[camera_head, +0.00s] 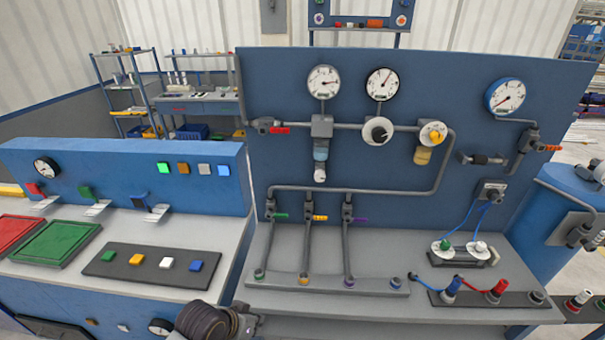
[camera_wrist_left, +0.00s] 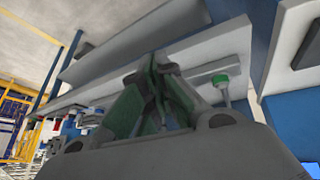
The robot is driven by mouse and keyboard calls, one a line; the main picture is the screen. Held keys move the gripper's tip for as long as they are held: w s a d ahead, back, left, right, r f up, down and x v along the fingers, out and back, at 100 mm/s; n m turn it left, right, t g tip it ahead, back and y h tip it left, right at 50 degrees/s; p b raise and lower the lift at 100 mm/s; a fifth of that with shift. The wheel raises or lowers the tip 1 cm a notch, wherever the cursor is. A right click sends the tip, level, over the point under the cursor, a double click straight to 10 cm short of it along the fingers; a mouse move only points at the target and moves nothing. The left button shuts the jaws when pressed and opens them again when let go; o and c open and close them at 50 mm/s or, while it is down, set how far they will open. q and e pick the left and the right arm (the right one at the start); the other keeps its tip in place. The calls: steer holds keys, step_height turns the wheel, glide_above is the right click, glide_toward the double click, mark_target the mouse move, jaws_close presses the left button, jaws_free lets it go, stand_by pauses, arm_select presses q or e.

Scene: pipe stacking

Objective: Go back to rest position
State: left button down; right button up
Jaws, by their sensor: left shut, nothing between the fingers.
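My left gripper (camera_head: 248,322) shows at the bottom edge of the head view, below the front edge of the grey bench and near the gap between the two benches. In the left wrist view its fingers (camera_wrist_left: 162,65) meet at the tips, shut with nothing between them. A bench edge and a green-capped part (camera_wrist_left: 220,80) show behind the fingers there. The rest of my left arm is cut off by the frame. My right gripper is in neither view.
The right bench (camera_head: 380,312) carries a blue panel (camera_head: 290,85) with gauges and pipes. Three upright pipes stand at its front. The left bench (camera_head: 130,275) holds red and green trays and a dark strip (camera_head: 150,266) with coloured blocks. A blue tank (camera_head: 560,230) stands at right.

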arm_select(q)
steer(key=s+a+r+n+g+y, duration=0.1)
steer(key=s+a+n+y, duration=0.15)
steer(key=s+a, duration=0.55)
step_height(320, 180, down, 33)
steer(key=s+a+g+b, duration=0.1)
steer(key=s+a+g, duration=0.1)
steer(key=s+a+f, duration=0.2)
steer(key=s+f, duration=0.9)
steer(key=s+a+f+y+b, duration=0.1)
steer(key=s+a+f, duration=0.1)
steer(key=s+f, duration=0.9)
steer(key=shift+s+m+g, duration=0.4)
steer(key=shift+m, duration=0.05)
